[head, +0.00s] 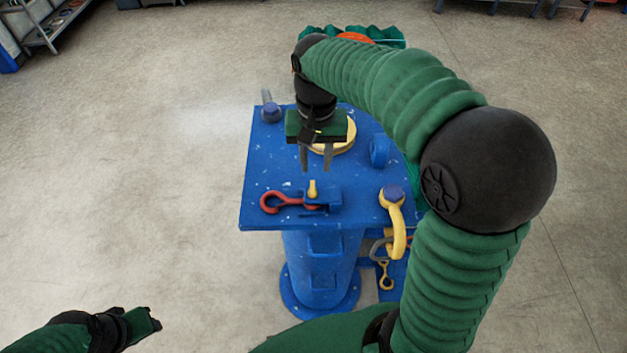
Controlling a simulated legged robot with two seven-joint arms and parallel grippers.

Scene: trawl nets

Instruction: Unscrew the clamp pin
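The blue work stand (262,170) fills the middle of the head view. Near its front edge a small blue clamp (325,197) holds the shank of a red hook (272,204). A small yellow pin (312,189), which looks like the clamp pin, stands upright at the clamp. My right gripper (316,165) points down above the stand, behind and above the pin in the picture. Its two fingers are apart with nothing visible between them. My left gripper (150,321) is low at the left, away from the stand; its fingers are too small to read.
A yellow ring (345,140) lies partly hidden behind my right gripper. A blue bracket (379,151) and a yellow shackle (397,225) are at the right side of the stand. A grey shackle with a blue bolt (271,110) is at the back left corner. The floor at left is clear.

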